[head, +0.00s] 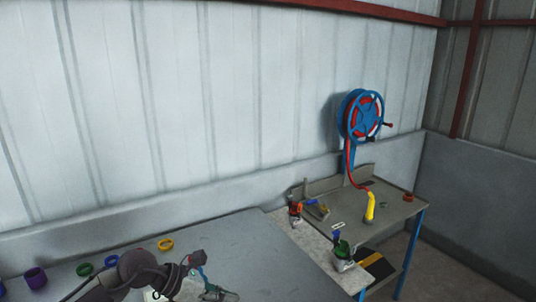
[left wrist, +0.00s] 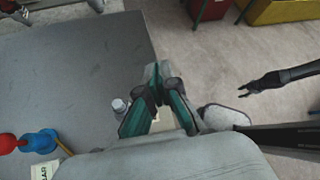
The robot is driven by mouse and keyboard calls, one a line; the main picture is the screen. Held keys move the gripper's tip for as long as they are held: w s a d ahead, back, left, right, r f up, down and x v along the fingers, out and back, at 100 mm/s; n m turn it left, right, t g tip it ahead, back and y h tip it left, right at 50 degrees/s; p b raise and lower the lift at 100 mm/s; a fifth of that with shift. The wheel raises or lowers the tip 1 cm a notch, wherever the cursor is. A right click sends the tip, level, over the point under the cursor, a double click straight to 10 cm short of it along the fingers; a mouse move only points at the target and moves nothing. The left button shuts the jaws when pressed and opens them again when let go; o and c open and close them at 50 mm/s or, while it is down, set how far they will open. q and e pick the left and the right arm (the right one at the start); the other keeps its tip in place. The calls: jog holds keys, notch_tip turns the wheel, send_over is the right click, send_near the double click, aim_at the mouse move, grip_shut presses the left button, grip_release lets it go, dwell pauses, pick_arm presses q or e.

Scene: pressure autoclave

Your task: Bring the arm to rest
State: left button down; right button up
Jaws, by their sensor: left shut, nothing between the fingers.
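My left gripper (left wrist: 155,72) points over the right edge of the grey table (left wrist: 85,75) in the left wrist view. Its green-sided fingers meet at the tips, shut and empty. In the head view my left arm (head: 140,272) comes in low at the left over the table (head: 225,255); its gripper shows only in part near the bottom edge. A dark gripper (left wrist: 245,90), which looks like my right one, hangs above the floor at the right of the left wrist view. Its small fingers look spread, with nothing visible between them.
Several coloured rings, including a yellow one (head: 165,244), lie on the table's left side. A small bottle-like item (left wrist: 120,105) is beside my left fingers. A workbench (head: 395,208) with fittings and a blue hose reel (head: 361,116) stand at the right. Red (left wrist: 209,10) and yellow (left wrist: 282,10) boxes stand on the floor.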

pick_arm(q)
jog(key=s+d+r+n+t+h, duration=0.2)
jog(key=d+r+n+t+h, duration=0.3)
jog(key=d+r, duration=0.3)
jog(key=a+r+n+t, duration=0.35)
jog(key=n+t, duration=0.35)
jog(key=n, duration=0.5)
jog(key=s+a+f+n+y, duration=0.4)
jog(key=a+f+n+y, duration=1.1)
jog(key=n, duration=0.6)
jog(key=s+f+n+g, duration=0.4)
jog(key=s+f+g, duration=0.2)
jog(key=s, duration=0.5)
jog(key=s+f+n+g, duration=0.3)
jog(key=s+f+g, duration=0.25)
jog(key=s, duration=0.65)
notch_tip(320, 180, down, 30)
jog(key=g+b, duration=0.1)
jog(key=b, duration=0.2)
jog(key=s+a+f+g+b, duration=0.1)
jog(key=s+a+f+b, duration=0.2)
jog(key=s+f, duration=1.4)
jog(key=shift+s+f+m, duration=0.2)
jog(key=shift+f+m, duration=0.1)
jog(key=shift+f, duration=0.45)
